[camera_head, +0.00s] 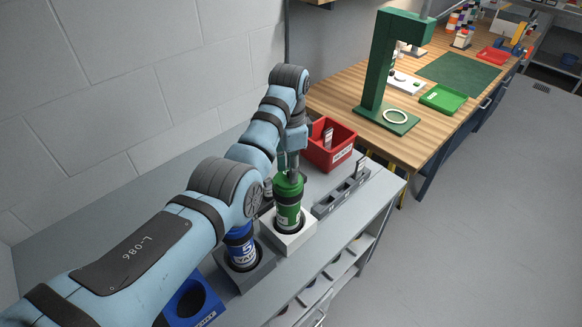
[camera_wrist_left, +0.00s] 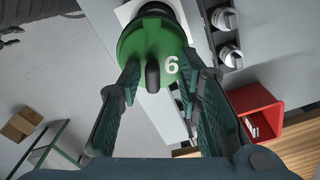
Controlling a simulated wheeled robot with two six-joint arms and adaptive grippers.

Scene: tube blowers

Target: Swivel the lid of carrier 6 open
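Carrier 6 is a green cylinder (camera_head: 288,210) standing upright in a white square holder (camera_head: 292,238) on the grey bench. Its round green lid (camera_wrist_left: 135,45) with a white "6" fills the top middle of the left wrist view and looks closed. A dark upright knob (camera_wrist_left: 152,75) stands near the lid's edge. My left gripper (camera_head: 288,168) is just above the lid, pointing down. In the left wrist view its open fingers (camera_wrist_left: 160,70) are on either side of the knob, with gaps visible; I cannot tell whether either touches the lid. My right gripper is not in view.
A blue carrier marked 5 (camera_head: 241,250) stands in a grey holder next to carrier 6. An empty blue holder (camera_head: 195,302) is nearer. A grey slotted rack (camera_head: 335,197) and red bin (camera_head: 330,150) are beyond. A wooden table with a green stand (camera_head: 376,70) is at the back.

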